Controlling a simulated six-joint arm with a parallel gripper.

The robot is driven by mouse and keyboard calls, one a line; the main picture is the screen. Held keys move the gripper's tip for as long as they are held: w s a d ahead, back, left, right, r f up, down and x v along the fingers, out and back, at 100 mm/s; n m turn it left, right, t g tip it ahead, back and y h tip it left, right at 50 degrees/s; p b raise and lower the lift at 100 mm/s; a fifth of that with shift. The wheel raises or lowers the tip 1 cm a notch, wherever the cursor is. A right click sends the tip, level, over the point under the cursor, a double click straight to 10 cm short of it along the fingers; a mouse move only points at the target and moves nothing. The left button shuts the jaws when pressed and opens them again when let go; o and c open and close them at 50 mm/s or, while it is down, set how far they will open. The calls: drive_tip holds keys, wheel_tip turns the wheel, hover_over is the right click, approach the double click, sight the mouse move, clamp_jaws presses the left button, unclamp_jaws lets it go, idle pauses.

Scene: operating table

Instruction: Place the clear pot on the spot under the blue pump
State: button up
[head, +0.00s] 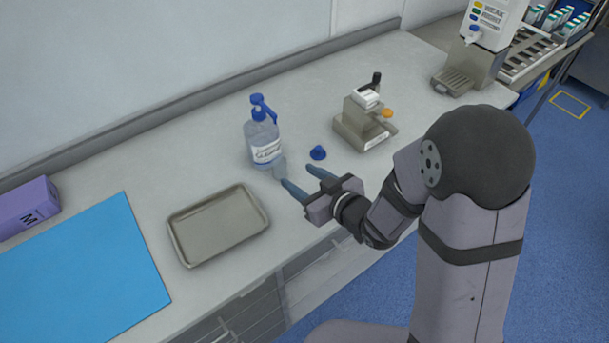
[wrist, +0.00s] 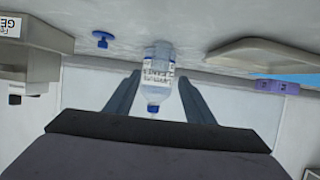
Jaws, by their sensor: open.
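A clear bottle (head: 262,143) with a blue pump (head: 262,106) stands upright on the counter. Its spout points right and toward the front. The small clear pot (head: 280,171) stands at the foot of the bottle, on its right side. I cannot tell whether it is exactly below the spout, and I see no marked spot. My gripper (head: 298,177) is open, with its blue-grey fingers low over the counter and their tips close to the pot. In the wrist view, the bottle (wrist: 156,83) shows upside down in line with the gap between the fingers, and the pot cannot be clearly told apart from it.
A metal tray (head: 217,225) lies left of my gripper. A small blue cap-like piece (head: 318,153) and a grey device (head: 364,118) stand behind and right. A blue mat (head: 80,270) and purple box (head: 25,207) are at far left. A dispenser (head: 480,50) stands at back right.

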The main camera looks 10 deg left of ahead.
drive_tip(key=shift+s+d+r, duration=0.2)
drive_tip(key=shift+s+d, duration=0.05)
drive_tip(key=shift+s, duration=0.1)
drive_tip(key=d+f+h, duration=0.1)
drive_tip(key=d, duration=0.1)
drive_tip(key=w+d+m+h, duration=0.1)
drive_tip(key=d+h, duration=0.1)
drive_tip(key=d, duration=0.1)
drive_tip(key=d+f+m+h, duration=0.1)
drive_tip(key=d, duration=0.2)
drive_tip(key=shift+w+f+g, duration=0.3)
drive_tip(key=s+d+f+m+g+h, duration=0.2)
drive_tip(key=s+d+m+g+h, duration=0.15)
drive_tip(key=d, duration=0.55)
drive_tip(key=s+d+r+m+g+h, duration=0.1)
drive_tip(key=s+d+g, duration=0.1)
drive_tip(key=s, duration=0.5)
drive_tip(key=s+d+r+m+g+h, duration=0.1)
drive_tip(key=s+d+m+g, duration=0.1)
drive_tip(key=s, duration=0.6)
drive_tip(key=shift+d+g, duration=0.75)
drive_tip(key=shift+d, duration=0.05)
